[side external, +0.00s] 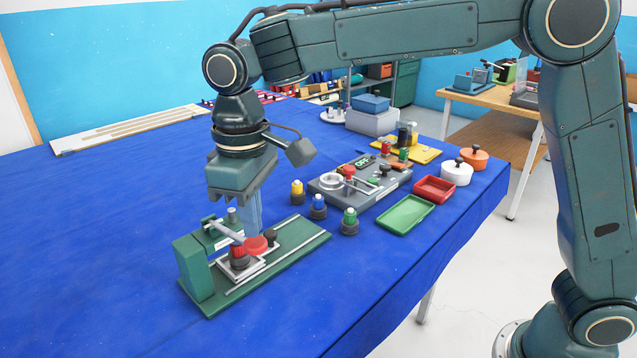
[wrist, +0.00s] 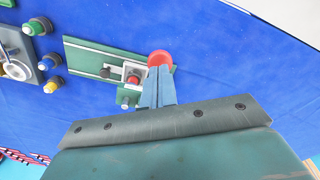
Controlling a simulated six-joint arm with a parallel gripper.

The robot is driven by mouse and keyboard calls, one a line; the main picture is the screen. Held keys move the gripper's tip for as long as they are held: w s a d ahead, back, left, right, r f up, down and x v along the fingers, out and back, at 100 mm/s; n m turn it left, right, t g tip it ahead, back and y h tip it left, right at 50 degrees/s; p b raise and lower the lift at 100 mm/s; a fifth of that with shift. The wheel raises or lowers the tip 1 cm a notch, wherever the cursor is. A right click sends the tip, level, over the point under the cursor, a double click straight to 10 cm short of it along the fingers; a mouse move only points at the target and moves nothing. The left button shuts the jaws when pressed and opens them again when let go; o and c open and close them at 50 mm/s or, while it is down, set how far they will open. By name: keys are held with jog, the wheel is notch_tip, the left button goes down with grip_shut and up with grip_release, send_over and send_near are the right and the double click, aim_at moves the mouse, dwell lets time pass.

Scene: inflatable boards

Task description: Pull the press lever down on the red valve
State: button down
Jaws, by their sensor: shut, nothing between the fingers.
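The green press (side external: 195,268) stands on its long green base plate near the front of the blue table. Its grey lever (side external: 226,231) slopes slightly down to a red knob (side external: 256,245). The red valve (side external: 239,257), with a dark body, sits upright in a light square frame below the lever. In the wrist view, the red valve (wrist: 133,79) lies left of the red knob (wrist: 160,58). My gripper (side external: 254,230) is shut and empty, pointing down at the knob. Its fingertips (wrist: 160,70) overlap the knob's edge in the wrist view; I cannot tell whether they touch it.
Yellow, blue and green capped valves (side external: 318,207) stand right of the press. Behind them are a grey fixture board (side external: 390,187), a green tray (side external: 406,214), a red tray (side external: 434,189) and lidded pots (side external: 457,172). The table left of the press is clear.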

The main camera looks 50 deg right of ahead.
jog(key=shift+r, duration=1.9)
jog(key=shift+d, duration=0.1)
jog(key=shift+s+d+r, duration=0.1)
jog(key=shift+d+r, duration=0.05)
jog(key=shift+d, duration=0.1)
jog(key=s+d+r+m+t, duration=0.1)
jog(key=s+d+r, duration=0.1)
jog(key=s+d, duration=0.35)
jog(key=s+d+r+m+t, duration=0.1)
jog(key=s+d+r+m, duration=0.15)
jog(key=d, duration=0.65)
jog(key=s+d+f+m+t, duration=0.1)
jog(key=s+d+f, duration=0.2)
jog(key=s, duration=0.4)
jog(key=s+d+f+m+t, duration=0.1)
jog(key=s+d+f+t, duration=0.1)
jog(key=s+d+f, duration=0.2)
jog(key=s+d, duration=0.1)
jog(key=s, duration=0.2)
jog(key=shift+d+t, duration=0.3)
jog(key=shift+d, duration=0.1)
